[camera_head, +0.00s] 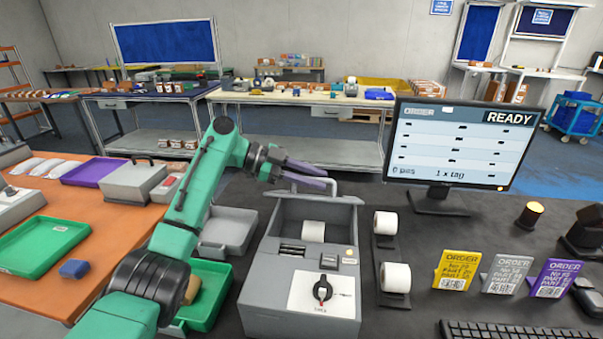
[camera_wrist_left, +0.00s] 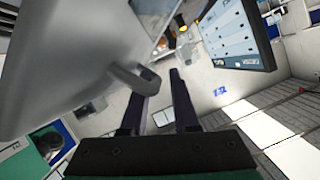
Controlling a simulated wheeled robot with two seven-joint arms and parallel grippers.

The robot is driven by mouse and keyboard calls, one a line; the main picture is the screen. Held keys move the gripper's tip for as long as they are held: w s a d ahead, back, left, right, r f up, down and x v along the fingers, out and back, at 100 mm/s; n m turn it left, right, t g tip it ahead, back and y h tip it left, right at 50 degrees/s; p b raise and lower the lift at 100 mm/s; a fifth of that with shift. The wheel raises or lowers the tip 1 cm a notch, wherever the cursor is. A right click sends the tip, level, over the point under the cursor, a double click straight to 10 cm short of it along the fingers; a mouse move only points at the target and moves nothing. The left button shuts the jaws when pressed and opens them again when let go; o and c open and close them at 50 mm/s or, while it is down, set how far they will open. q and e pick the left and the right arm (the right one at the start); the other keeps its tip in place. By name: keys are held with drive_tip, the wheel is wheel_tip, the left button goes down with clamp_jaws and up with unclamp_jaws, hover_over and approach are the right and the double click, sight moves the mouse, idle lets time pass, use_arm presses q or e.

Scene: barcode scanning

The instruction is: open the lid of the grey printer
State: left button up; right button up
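The grey printer (camera_head: 262,300) stands on the dark table, with a dial on its front and a white paper roll (camera_head: 313,231) showing inside. Its lid (camera_head: 316,203) appears raised at the back, with a hoop handle (camera_head: 333,184) at its top edge. My left gripper (camera_head: 312,177) is at the top of the lid beside the handle, its two dark fingers apart. In the left wrist view the fingers (camera_wrist_left: 160,85) are spread. The large grey lid face (camera_wrist_left: 60,60) fills the left, and its handle (camera_wrist_left: 135,78) overlaps or touches the left finger. My right gripper is not in view.
Two roll holders with white rolls (camera_head: 395,277) stand right of the printer. A monitor (camera_head: 460,145), order cards (camera_head: 455,270) and a keyboard (camera_head: 520,330) are farther right. A grey tray (camera_head: 228,228) and green tray (camera_head: 210,300) lie left, partly behind my left arm.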

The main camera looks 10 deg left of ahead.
use_arm(q)
drive_tip(key=shift+a+r, duration=0.1)
drive_tip(key=shift+a, duration=0.4)
drive_tip(key=b+v, duration=0.2)
drive_tip(key=v, duration=1.1)
drive_tip(key=shift+a, duration=0.2)
